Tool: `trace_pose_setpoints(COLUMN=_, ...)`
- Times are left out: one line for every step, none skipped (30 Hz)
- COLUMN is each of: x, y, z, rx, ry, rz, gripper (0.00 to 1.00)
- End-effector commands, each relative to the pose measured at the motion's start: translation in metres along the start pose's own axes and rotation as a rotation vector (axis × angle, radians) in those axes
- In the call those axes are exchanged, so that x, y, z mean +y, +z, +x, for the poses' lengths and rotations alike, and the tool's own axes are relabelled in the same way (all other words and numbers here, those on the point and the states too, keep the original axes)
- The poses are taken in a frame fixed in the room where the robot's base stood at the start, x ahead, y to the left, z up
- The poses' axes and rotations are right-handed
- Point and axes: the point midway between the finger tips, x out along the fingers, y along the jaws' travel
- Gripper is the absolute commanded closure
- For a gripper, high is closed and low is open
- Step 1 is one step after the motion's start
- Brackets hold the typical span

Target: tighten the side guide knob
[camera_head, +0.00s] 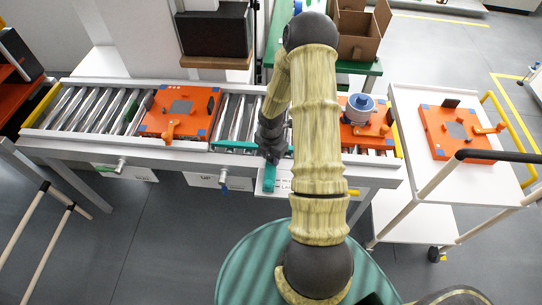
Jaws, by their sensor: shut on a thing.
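The teal side guide (234,147) runs along the front edge of the roller conveyor. My gripper (272,157) is at that front edge, pointing down, and is shut on the side guide knob. The knob is hidden by the dark fingers, so its turn cannot be seen. A teal upright piece (269,178) shows just below the fingertips, in front of a white label plate. My arm hides part of the guide and the rollers behind it.
The conveyor (75,108) carries an orange fixture plate (181,112) at left and another (367,135) with a blue-grey round part (361,103) at right. A white cart (466,176) holds a third orange plate (452,135).

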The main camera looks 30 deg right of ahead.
Motion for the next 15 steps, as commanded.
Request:
trace_pose_setpoints(x=0.0003, y=-0.0001, z=-0.0003, rx=0.000, ry=0.001, rz=0.002, gripper=0.89)
trace_pose_setpoints(x=0.0004, y=0.0000, z=-0.0003, rx=0.000, ry=0.001, rz=0.003, gripper=0.89)
trace_pose_setpoints(x=0.0004, y=0.0000, z=-0.0003, rx=0.000, ry=0.001, rz=0.006, gripper=0.89)
trace_pose_setpoints(x=0.0004, y=-0.0001, z=-0.0004, rx=0.000, ry=0.001, rz=0.010, gripper=0.89)
trace_pose_setpoints(x=0.0004, y=-0.0001, z=-0.0004, rx=0.000, ry=0.001, rz=0.014, gripper=0.89)
trace_pose_setpoints(x=0.0005, y=-0.0001, z=-0.0005, rx=0.000, ry=0.001, rz=0.021, gripper=0.89)
trace_pose_setpoints(x=0.0005, y=-0.0001, z=-0.0005, rx=0.000, ry=0.001, rz=0.028, gripper=0.89)
trace_pose_setpoints(x=0.0005, y=-0.0001, z=-0.0005, rx=0.000, ry=0.000, rz=0.037, gripper=0.89)
trace_pose_setpoints(x=0.0005, y=0.0000, z=-0.0006, rx=-0.001, ry=0.000, rz=0.050, gripper=0.89)
trace_pose_setpoints(x=0.0005, y=0.0000, z=-0.0006, rx=-0.001, ry=0.000, rz=0.061, gripper=0.89)
trace_pose_setpoints(x=0.0005, y=0.0001, z=-0.0007, rx=-0.001, ry=0.000, rz=0.072, gripper=0.89)
trace_pose_setpoints(x=0.0005, y=0.0002, z=-0.0008, rx=-0.001, ry=0.000, rz=0.091, gripper=0.89)
trace_pose_setpoints(x=0.0005, y=0.0002, z=-0.0008, rx=-0.002, ry=-0.001, rz=0.106, gripper=0.89)
trace_pose_setpoints(x=0.0006, y=0.0003, z=-0.0009, rx=-0.002, ry=-0.001, rz=0.123, gripper=0.89)
trace_pose_setpoints(x=0.0007, y=0.0003, z=-0.0010, rx=-0.002, ry=0.000, rz=0.149, gripper=0.89)
